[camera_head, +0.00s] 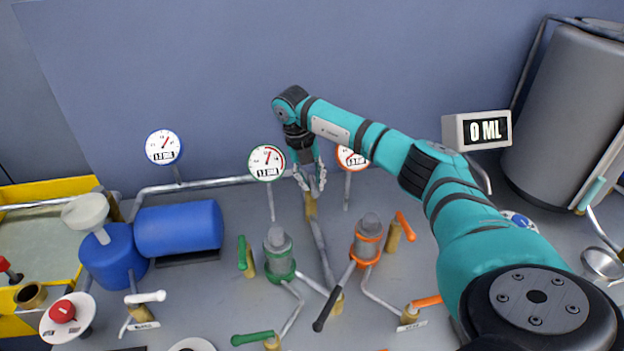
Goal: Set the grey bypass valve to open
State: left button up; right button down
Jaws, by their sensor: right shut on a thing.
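My right gripper (309,180) reaches in from the right and points down at the back middle of the bench. Its fingers are around the top of a brass valve body (311,208) on a grey pipe, which I take for the grey bypass valve. The fingers hide its handle, so its colour and setting cannot be told. The gripper is shut on it. My left gripper is not in view.
Gauges with green (267,162) and orange (352,158) rims stand close on either side of the gripper. Green (279,250) and orange (367,240) units with levers stand in front. A dark-tipped grey lever (334,298) slants between them. A blue tank (179,229) is left.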

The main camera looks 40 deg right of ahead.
jog(key=shift+r, duration=0.15)
jog(key=c, duration=1.2)
grip_release()
jog(key=r, duration=0.4)
jog(key=a+r, duration=0.1)
jog(key=r, duration=0.2)
jog(key=w+a+r, duration=0.1)
jog(key=r, duration=0.3)
jog(key=shift+w+r, duration=0.1)
jog(key=shift+r, duration=0.25)
jog(key=shift+f, duration=0.1)
